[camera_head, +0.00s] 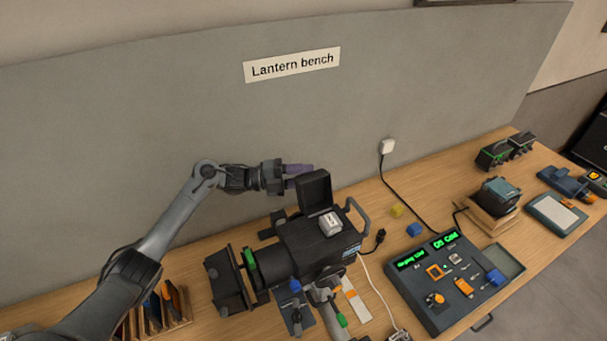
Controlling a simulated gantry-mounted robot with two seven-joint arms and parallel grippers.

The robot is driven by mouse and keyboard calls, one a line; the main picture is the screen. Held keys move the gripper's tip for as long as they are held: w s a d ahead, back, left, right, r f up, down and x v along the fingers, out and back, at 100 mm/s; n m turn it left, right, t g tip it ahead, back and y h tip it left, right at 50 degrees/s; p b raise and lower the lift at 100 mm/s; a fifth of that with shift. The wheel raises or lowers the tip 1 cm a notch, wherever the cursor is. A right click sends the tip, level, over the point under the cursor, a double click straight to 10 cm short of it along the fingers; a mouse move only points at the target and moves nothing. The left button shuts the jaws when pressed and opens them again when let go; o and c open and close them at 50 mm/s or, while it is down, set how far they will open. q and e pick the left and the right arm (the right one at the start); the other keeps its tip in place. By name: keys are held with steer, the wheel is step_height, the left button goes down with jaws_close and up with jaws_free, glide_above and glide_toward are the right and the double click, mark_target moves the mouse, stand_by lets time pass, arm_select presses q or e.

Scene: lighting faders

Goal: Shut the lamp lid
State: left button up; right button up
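The lamp (300,247) is a black box-shaped lantern with a barrel lying on the bench. Its lid (314,190) stands raised at the top rear of the housing, so the lamp is open. A small white block-like part (330,223) shows on the top of the housing, in front of the lid. My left gripper (304,175) is at the upper left of the lid, its purple fingers close to the lid's upper edge. I cannot tell whether they touch it or how far apart they are. My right gripper is not in view.
A control desk (424,311) with green displays stands to the right of the lamp. A wooden rack (178,318) is at lower left. The grey back panel (130,140) rises behind my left arm.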

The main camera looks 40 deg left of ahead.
arm_select(q)
jaws_close()
stand_by(0.5)
